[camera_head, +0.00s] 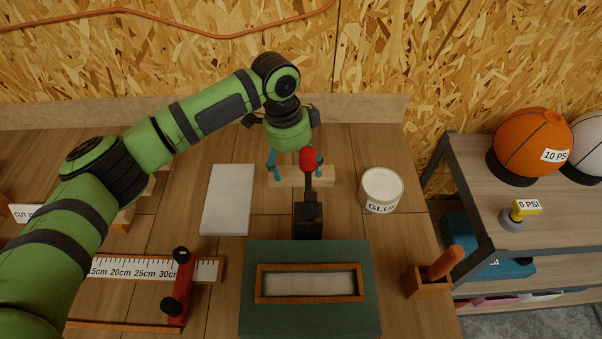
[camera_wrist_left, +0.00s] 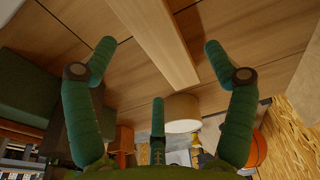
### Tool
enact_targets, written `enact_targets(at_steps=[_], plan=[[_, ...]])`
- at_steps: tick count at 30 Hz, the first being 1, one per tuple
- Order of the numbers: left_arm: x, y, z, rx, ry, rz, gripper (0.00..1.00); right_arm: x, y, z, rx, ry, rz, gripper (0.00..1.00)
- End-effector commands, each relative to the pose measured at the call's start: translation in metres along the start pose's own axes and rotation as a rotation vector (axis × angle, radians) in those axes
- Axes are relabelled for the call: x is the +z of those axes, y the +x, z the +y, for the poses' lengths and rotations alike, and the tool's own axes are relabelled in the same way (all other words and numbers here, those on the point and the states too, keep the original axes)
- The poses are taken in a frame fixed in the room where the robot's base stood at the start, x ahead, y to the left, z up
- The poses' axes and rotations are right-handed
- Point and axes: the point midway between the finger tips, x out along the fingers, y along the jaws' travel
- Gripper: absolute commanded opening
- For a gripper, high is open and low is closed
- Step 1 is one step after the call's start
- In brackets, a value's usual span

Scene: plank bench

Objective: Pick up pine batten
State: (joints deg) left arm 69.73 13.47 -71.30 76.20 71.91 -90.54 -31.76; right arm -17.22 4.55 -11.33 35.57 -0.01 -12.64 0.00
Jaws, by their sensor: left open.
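The pine batten (camera_head: 322,177) is a pale wooden bar lying on the plank bench, partly hidden behind my left gripper and a red-knobbed lever. In the left wrist view the batten (camera_wrist_left: 161,35) runs lengthwise from the top edge toward the glue tub. My left gripper (camera_head: 295,165) is above the batten, its green fingers spread. In the wrist view the left gripper (camera_wrist_left: 158,62) is open, with two fingers on either side of the batten and a third below, nothing held. Whether any finger touches the batten cannot be told. My right gripper is not in view.
A black clamp with a red knob (camera_head: 307,160) stands just in front of the batten. A glue tub (camera_head: 382,187) is to the right, a pale slab (camera_head: 228,200) to the left. A green block (camera_head: 310,318) with a wood-framed slot is nearer. A ruler (camera_head: 140,268) lies left.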

Motion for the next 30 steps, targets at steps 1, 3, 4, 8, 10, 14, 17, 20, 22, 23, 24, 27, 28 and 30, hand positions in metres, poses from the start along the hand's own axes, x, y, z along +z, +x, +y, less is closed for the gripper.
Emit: enact_targets(at_steps=[1, 3, 4, 8, 10, 14, 17, 20, 22, 23, 24, 27, 28, 30], plan=[[-0.002, 0.005, 0.003, 0.005, 0.0, -0.002, 0.84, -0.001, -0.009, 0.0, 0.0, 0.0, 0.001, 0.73], [-0.002, 0.017, 0.004, 0.005, -0.001, -0.002, 0.84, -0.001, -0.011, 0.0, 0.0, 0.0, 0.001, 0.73], [-0.002, 0.021, 0.004, 0.004, -0.002, -0.002, 0.84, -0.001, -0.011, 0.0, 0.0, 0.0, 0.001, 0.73], [-0.002, 0.032, 0.003, 0.001, 0.001, -0.002, 0.84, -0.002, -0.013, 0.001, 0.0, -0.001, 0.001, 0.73], [-0.002, 0.034, 0.003, 0.0, 0.001, -0.001, 0.84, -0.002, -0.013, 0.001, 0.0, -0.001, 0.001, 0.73], [-0.002, 0.034, 0.003, 0.0, 0.001, -0.001, 0.84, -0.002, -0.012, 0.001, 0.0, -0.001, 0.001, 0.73], [-0.002, 0.034, 0.003, 0.001, 0.001, -0.001, 0.56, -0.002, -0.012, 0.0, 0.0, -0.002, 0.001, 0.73], [-0.002, 0.034, 0.003, 0.001, 0.001, -0.001, 0.22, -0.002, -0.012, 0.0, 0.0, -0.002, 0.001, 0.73], [-0.002, 0.034, 0.003, 0.001, 0.0, -0.001, 0.22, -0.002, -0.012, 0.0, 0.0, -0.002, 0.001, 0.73], [-0.002, 0.034, 0.003, 0.001, 0.0, -0.001, 0.21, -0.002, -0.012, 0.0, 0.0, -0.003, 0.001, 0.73], [-0.002, 0.034, 0.003, 0.001, 0.0, -0.001, 0.21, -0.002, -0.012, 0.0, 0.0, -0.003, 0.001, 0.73], [-0.002, 0.034, 0.003, 0.001, 0.0, -0.001, 0.21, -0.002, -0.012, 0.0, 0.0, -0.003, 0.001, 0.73], [-0.002, 0.034, 0.003, 0.001, 0.0, -0.002, 0.21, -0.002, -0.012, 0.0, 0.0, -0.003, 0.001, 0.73], [-0.002, 0.034, 0.003, 0.001, 0.0, -0.002, 0.21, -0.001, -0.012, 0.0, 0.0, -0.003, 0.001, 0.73]])
